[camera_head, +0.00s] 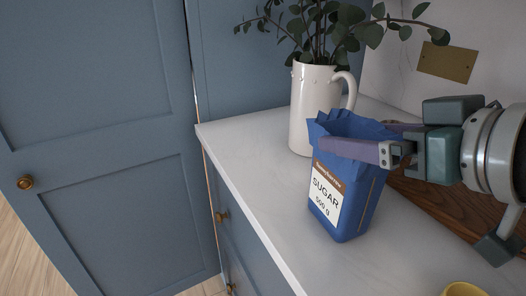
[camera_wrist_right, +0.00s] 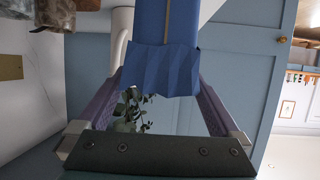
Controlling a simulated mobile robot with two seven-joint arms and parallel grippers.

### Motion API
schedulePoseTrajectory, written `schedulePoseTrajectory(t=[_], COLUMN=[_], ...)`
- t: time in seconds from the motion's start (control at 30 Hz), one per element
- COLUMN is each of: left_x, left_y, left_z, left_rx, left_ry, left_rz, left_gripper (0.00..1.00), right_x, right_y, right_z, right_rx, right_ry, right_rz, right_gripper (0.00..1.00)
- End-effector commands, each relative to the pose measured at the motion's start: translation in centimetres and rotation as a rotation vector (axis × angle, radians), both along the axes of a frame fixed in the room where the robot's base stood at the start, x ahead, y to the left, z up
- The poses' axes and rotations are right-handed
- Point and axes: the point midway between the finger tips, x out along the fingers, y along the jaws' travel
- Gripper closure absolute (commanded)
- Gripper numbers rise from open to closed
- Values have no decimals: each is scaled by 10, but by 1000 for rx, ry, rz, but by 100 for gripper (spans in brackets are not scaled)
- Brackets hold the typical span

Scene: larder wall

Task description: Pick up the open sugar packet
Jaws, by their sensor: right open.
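The open sugar packet (camera_head: 345,190) is blue with a white and brown SUGAR label and a crumpled open top. It stands upright on the white counter in the head view. My right gripper (camera_head: 345,138) reaches in from the right at the height of its top, one purple finger across the near side and the other partly hidden behind it. In the right wrist view the packet (camera_wrist_right: 168,45) lies between the two spread fingers of the gripper (camera_wrist_right: 158,80). The jaws are open; contact is unclear. My left gripper is not in view.
A white jug (camera_head: 304,105) with leafy stems stands close behind the packet. A wooden board (camera_head: 425,200) lies to the right, under my right arm. A yellow item (camera_head: 463,289) shows at the bottom edge. The counter (camera_head: 262,160) is clear left of the packet, up to its front edge.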

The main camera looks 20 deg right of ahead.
Motion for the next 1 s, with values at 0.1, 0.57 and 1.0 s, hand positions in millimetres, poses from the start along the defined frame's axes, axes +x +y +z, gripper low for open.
schedulePoseTrajectory(t=[0.1,0.57,1.0], left_x=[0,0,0], left_y=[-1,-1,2], left_z=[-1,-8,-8], left_rx=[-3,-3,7], left_ry=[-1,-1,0], left_rz=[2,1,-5], left_gripper=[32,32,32], right_x=[7,52,51], right_y=[0,1,1], right_z=[-4,-27,-27], right_rx=[-1,-1,-1], right_ry=[0,0,1], right_rz=[-1,0,0], right_gripper=[0,0,30])
